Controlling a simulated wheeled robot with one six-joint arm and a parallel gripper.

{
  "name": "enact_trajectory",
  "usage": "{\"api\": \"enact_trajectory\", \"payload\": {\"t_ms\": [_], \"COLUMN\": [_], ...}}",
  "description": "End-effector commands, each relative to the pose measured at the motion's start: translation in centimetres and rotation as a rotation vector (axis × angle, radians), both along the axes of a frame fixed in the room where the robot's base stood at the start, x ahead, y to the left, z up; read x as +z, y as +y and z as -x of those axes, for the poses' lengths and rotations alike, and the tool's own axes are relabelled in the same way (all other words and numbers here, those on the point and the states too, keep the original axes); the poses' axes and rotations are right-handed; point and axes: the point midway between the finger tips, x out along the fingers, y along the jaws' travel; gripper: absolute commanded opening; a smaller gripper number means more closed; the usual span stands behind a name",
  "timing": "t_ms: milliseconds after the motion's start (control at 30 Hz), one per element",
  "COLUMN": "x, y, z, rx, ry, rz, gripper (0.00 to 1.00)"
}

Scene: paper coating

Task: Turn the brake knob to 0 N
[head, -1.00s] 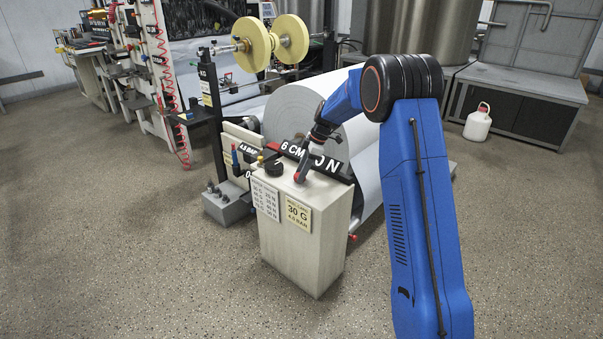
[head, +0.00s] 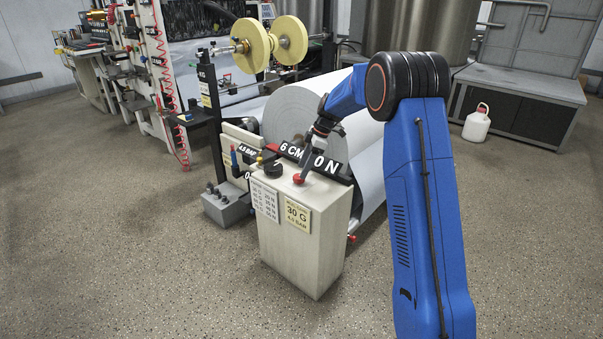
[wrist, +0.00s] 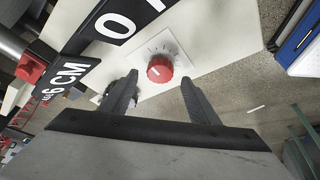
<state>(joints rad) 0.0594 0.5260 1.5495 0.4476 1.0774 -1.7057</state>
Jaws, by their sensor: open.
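The brake knob is a red round knob on a white dial plate, seen in the wrist view (wrist: 159,69) and on top of the pale cabinet in the head view (head: 298,179). A small white mark shows on its face, with scale ticks around the dial. A black sign beside it reads "0 N" in the head view (head: 326,165); the wrist view shows its "0" (wrist: 115,24) and part of the following letter. My gripper (wrist: 160,82) is open and empty, its fingertips spread to either side of the knob's image and apart from it. In the head view it is just above the knob.
A "6 CM" sign (head: 288,150) adjoins the "0 N" sign. A large paper roll (head: 300,115) stands behind. The floor in front is clear.

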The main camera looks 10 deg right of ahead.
Motion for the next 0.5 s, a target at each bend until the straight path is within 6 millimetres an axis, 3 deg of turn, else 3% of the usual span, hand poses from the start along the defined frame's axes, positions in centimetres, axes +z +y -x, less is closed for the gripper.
{"api": "enact_trajectory", "payload": {"t_ms": [500], "x": [9.6], "y": [-4.0], "z": [0.5], "rx": [-0.001], "ry": [-0.003], "rz": [0.0], "gripper": [0.55]}}
